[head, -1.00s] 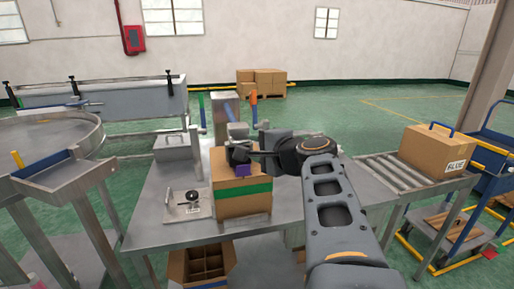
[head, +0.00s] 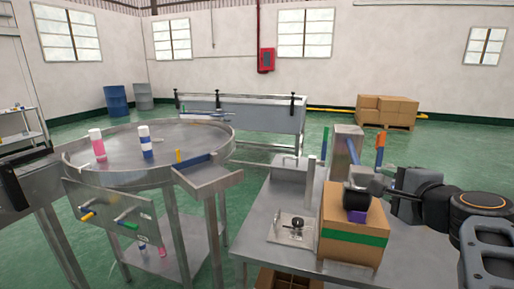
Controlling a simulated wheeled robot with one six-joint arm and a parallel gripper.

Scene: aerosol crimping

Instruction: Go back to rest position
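My gripper (head: 358,196) is at the right of the head view, over the top of a cardboard box with a green band (head: 353,240). A small purple piece (head: 357,216) shows right below the gripper, at the box top. The fingers are dark and small here, so I cannot tell whether they are open or shut, or whether they touch the purple piece. My arm comes in from the right edge.
The box stands on a steel table (head: 262,238), beside a small plate with a black knob (head: 292,226). A round steel turntable (head: 190,140) at left carries a pink-and-white can (head: 97,145) and a blue-and-white can (head: 145,142).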

